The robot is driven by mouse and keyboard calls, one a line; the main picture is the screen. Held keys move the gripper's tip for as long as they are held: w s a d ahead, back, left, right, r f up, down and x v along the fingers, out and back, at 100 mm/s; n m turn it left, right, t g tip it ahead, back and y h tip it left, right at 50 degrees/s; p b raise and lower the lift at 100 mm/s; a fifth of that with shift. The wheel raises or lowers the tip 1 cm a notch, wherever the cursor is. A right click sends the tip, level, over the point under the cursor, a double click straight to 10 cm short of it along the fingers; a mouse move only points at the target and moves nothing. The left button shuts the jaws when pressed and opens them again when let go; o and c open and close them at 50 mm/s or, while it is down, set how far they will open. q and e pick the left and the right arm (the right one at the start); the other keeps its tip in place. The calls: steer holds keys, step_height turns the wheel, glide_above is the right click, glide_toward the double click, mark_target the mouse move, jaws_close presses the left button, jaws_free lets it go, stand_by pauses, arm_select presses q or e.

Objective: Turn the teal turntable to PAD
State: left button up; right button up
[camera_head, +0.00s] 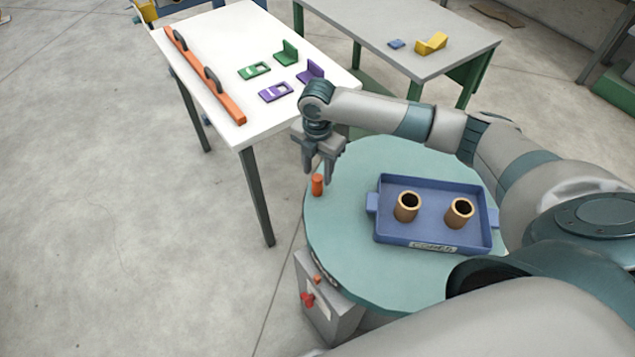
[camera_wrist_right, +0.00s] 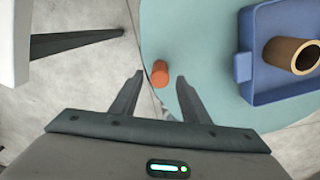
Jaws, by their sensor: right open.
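The teal turntable (camera_head: 345,255) is a round disc on a grey base, and part of it shows in the right wrist view (camera_wrist_right: 190,40). An orange upright peg (camera_head: 317,185) stands near its left rim. In the right wrist view the peg (camera_wrist_right: 160,73) appears beyond and between the fingertips. My right gripper (camera_head: 320,178) is open and points down just above and beside the peg; I cannot tell whether it touches. A blue tray (camera_head: 435,183) with a label on its front sits on the turntable and holds two brown hollow cylinders (camera_head: 407,207). My left gripper is not in view.
The grey base (camera_head: 328,310) has red knobs on its front. A white table (camera_head: 215,40) at the upper left holds an orange bar (camera_head: 203,78) and green and purple parts. A grey table (camera_head: 400,30) stands behind. Open floor lies left.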

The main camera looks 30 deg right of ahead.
mark_target(318, 185)
step_height(318, 185, down, 5)
steer(key=shift+f+p, duration=0.1)
steer(key=shift+p, duration=0.25)
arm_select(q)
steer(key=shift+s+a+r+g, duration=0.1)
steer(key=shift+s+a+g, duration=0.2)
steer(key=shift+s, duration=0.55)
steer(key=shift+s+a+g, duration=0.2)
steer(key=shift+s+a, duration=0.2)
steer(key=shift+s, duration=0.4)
arm_select(e)
steer(key=shift+f, duration=0.7)
jaws_close()
